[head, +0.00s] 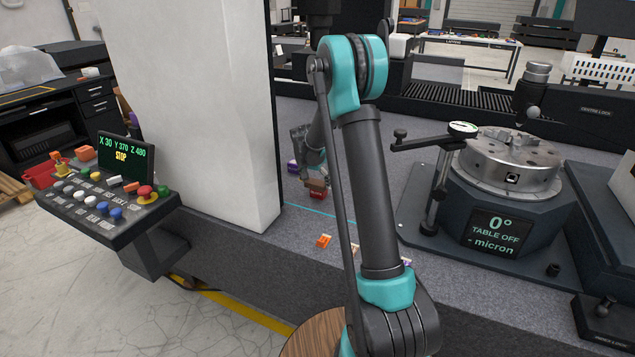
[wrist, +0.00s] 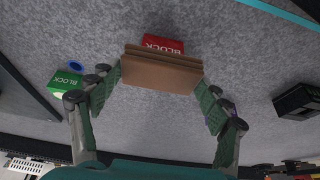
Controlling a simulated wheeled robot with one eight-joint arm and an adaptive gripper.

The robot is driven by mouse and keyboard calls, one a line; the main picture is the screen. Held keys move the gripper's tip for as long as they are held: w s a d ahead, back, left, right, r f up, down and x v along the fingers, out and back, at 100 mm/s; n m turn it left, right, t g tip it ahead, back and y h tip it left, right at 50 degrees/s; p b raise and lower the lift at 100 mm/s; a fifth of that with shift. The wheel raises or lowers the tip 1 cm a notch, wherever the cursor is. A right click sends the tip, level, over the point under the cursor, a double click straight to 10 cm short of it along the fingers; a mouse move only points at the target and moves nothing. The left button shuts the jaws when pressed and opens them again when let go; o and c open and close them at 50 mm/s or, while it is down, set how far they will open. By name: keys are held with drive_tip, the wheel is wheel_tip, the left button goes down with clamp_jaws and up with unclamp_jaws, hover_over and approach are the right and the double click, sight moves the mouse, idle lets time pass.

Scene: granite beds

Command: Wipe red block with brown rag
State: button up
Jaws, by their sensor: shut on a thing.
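The brown rag (wrist: 160,72) looks like a stiff, folded block in the wrist view. My gripper (wrist: 161,80) is shut on it, with one green-padded finger at each end. The red block (wrist: 163,44) lies just beyond the rag, with white "BLOCK" lettering on it, and the rag hides part of it. I cannot tell whether the rag touches it. In the head view the red block (head: 316,195) shows small on the grey granite bed, under the brown rag (head: 316,185). My gripper (head: 314,172) is partly hidden there behind my arm.
A green block (wrist: 66,81) lies left of my gripper in the wrist view, with a blue ring beside it. A dark box (wrist: 298,102) stands at the right.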

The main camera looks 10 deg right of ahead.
drive_tip(key=shift+w+a+f, duration=0.1)
drive_tip(key=shift+w+a, duration=0.2)
drive_tip(key=shift+a, duration=0.2)
drive_tip(key=shift+s+d, duration=0.65)
drive_tip(key=shift+d, duration=0.3)
drive_tip(key=shift+w+a, duration=0.65)
drive_tip(key=shift+a, duration=0.3)
drive_tip(key=shift+s+d, duration=0.7)
drive_tip(key=shift+d, duration=0.25)
drive_tip(key=shift+w+a, duration=0.75)
drive_tip(key=shift+a, duration=0.2)
drive_tip(key=shift+r, duration=0.2)
drive_tip(key=shift+r, duration=0.75)
